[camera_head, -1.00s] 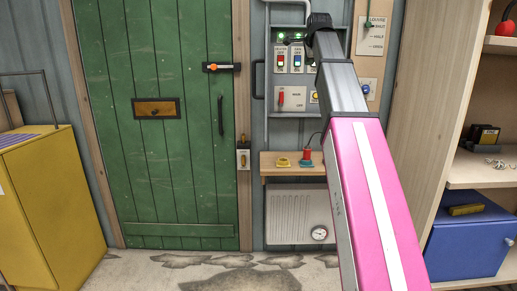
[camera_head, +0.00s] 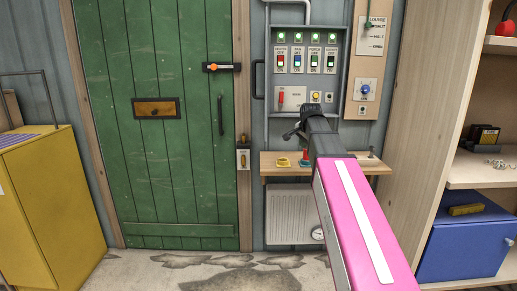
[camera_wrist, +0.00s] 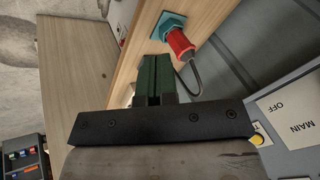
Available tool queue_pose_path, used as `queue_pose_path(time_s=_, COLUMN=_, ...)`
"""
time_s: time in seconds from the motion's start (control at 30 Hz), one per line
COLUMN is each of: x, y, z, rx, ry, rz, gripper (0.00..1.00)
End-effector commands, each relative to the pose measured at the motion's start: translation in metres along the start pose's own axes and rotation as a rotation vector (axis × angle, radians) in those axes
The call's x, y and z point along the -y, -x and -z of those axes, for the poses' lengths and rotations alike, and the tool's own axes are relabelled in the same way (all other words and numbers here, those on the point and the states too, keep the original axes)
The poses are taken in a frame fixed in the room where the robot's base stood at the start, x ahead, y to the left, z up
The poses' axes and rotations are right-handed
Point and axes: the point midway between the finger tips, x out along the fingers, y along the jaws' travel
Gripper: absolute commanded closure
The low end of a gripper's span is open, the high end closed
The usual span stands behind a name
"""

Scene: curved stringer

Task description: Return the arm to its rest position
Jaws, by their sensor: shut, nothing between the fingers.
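My gripper (camera_head: 293,133) is at the end of my pink arm, in front of the wall panel and above the small wooden shelf in the head view. In the wrist view my gripper (camera_wrist: 155,75) shows its dark green fingers together with nothing between them. A red plug (camera_wrist: 179,43) on a teal base stands on the shelf beyond the fingertips, apart from them. In the head view the red plug (camera_head: 305,155) is partly hidden by my arm.
The switch panel (camera_head: 288,76) hangs behind my arm, with several green lights lit. The wooden shelf (camera_head: 270,170) sits below it, above a white radiator (camera_head: 290,212). A green door (camera_head: 160,60) is at left, a yellow cabinet (camera_head: 50,190) at far left, and open shelving (camera_head: 480,175) at right.

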Motion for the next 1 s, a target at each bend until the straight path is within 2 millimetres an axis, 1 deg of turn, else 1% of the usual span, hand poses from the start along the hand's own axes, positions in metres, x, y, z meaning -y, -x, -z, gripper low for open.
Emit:
queue_pose_path(time_s=0.03, x=-0.016, y=-0.016, z=-0.013, rx=0.015, ry=0.035, rz=-0.019, gripper=1.0)
queue_pose_path(time_s=0.2, x=-0.058, y=-0.062, z=-0.046, rx=0.064, ry=0.167, rz=-0.071, gripper=1.0)
queue_pose_path(time_s=0.3, x=-0.084, y=-0.087, z=-0.067, rx=0.098, ry=0.244, rz=-0.1, gripper=1.0)
queue_pose_path(time_s=0.47, x=-0.126, y=-0.121, z=-0.101, rx=0.154, ry=0.367, rz=-0.139, gripper=1.0)
queue_pose_path(time_s=0.5, x=-0.138, y=-0.129, z=-0.11, rx=0.169, ry=0.398, rz=-0.149, gripper=1.0)
queue_pose_path(time_s=0.67, x=-0.181, y=-0.156, z=-0.145, rx=0.232, ry=0.52, rz=-0.18, gripper=1.0)
queue_pose_path(time_s=0.7, x=-0.193, y=-0.162, z=-0.154, rx=0.249, ry=0.55, rz=-0.187, gripper=1.0)
queue_pose_path(time_s=0.87, x=-0.238, y=-0.182, z=-0.19, rx=0.319, ry=0.67, rz=-0.211, gripper=1.0)
queue_pose_path(time_s=0.9, x=-0.249, y=-0.186, z=-0.199, rx=0.338, ry=0.7, rz=-0.216, gripper=1.0)
queue_pose_path(time_s=1.0, x=-0.275, y=-0.195, z=-0.219, rx=0.381, ry=0.77, rz=-0.225, gripper=1.0)
